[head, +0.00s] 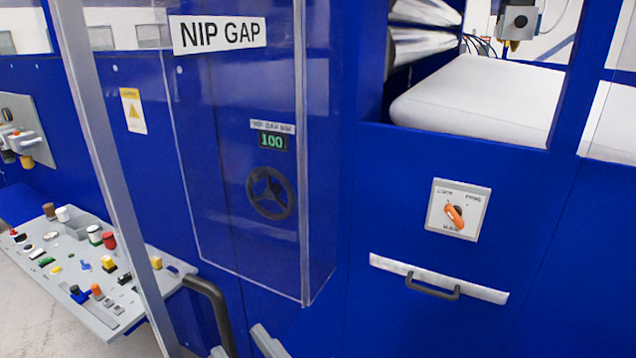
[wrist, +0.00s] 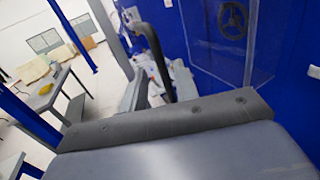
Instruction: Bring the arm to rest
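My gripper (head: 243,345) shows at the bottom edge of the head view as two grey fingertips with a gap between them. In the wrist view my gripper (wrist: 160,92) has its two grey fingers apart, beyond the large grey wrist body. A dark curved handle (head: 208,298) at the console's right end shows close to the fingertips. The handle also shows between the fingers in the wrist view (wrist: 157,58). I cannot tell whether they touch. Nothing is seen held. The rest of my arm is out of the head view.
A blue machine carries a clear NIP GAP guard (head: 240,190) over a handwheel and a display reading 100. A console (head: 70,265) with several knobs stands at left. A drawer handle (head: 432,287) and orange rotary switch (head: 454,214) are at right.

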